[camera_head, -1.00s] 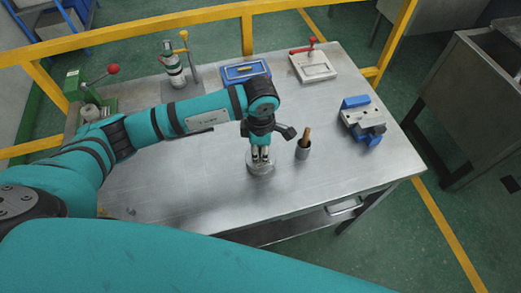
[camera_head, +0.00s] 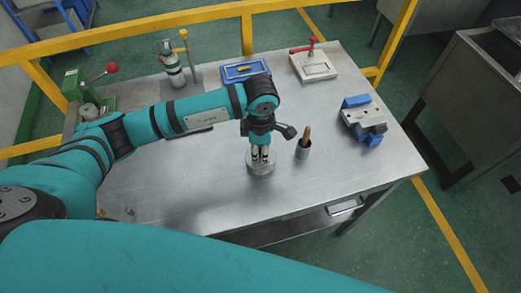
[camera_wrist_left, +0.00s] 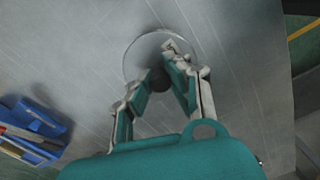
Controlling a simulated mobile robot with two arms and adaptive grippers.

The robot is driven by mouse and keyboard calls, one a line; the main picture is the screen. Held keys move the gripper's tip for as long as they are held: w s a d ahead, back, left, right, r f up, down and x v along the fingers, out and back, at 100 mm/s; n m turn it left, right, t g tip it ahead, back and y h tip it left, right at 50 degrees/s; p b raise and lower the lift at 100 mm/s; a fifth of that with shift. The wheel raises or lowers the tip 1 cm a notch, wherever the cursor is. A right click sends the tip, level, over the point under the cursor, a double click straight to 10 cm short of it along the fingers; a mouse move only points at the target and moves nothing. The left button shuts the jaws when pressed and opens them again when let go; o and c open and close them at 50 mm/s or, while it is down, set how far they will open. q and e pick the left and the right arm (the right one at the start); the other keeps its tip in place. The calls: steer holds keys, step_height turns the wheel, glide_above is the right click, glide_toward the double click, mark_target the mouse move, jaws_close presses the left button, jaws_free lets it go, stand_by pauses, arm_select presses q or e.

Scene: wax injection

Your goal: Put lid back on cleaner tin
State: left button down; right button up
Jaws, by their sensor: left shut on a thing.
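A round silvery metal tin (camera_head: 260,168) stands on the steel table, directly under my left gripper (camera_head: 260,156). In the left wrist view, the fingers of my left gripper (camera_wrist_left: 162,82) close around a small dark knob (camera_wrist_left: 159,80) in front of a pale round disc or rim (camera_wrist_left: 140,50), which looks like the lid on the tin. My fingers hide part of it, and I cannot tell whether lid and tin rim are fully seated. My right gripper does not show.
A blue-and-grey vise (camera_head: 362,120), a blue tray (camera_head: 245,72) and a clamp plate (camera_head: 313,66) are farther off. The table's front right is clear; a yellow rail (camera_head: 150,32) runs behind.

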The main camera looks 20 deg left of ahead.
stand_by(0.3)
arm_select(q)
steer(key=c, duration=0.7)
jaws_free()
steer(key=shift+c, duration=0.2)
steer(key=shift+r+p, duration=1.8)
steer(key=shift+r, duration=1.75)
jaws_close()
